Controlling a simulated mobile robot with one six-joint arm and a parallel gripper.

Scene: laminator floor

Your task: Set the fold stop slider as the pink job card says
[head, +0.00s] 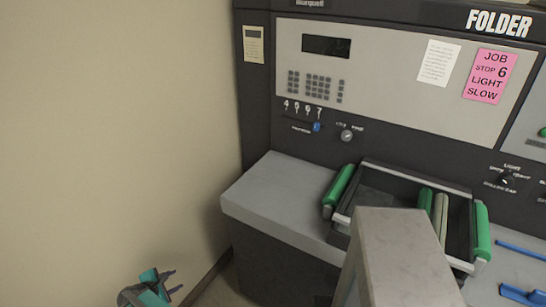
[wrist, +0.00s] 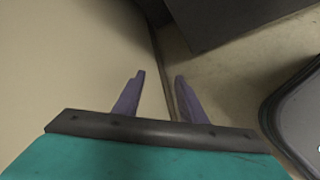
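The pink job card (head: 490,76) is on the folder's front panel at the upper right of the head view. It reads "JOB STOP 6 LIGHT SLOW". The fold stop slider (head: 317,127) is a small blue knob on the dark strip below the keypad. Its scale (head: 303,108) shows 4, 5, 6, 7, and the knob sits under the 7, at the right end. My gripper (head: 168,284) is low at the bottom left of the head view, well away from the slider. In the wrist view its fingers (wrist: 160,95) are apart with nothing between them.
A round knob (head: 347,135) is just right of the slider. A roller knob (head: 507,179) is further right. A grey ledge (head: 270,195) and a tray with green rollers (head: 405,168) jut out below the panel. A bare wall (head: 110,130) stands at left.

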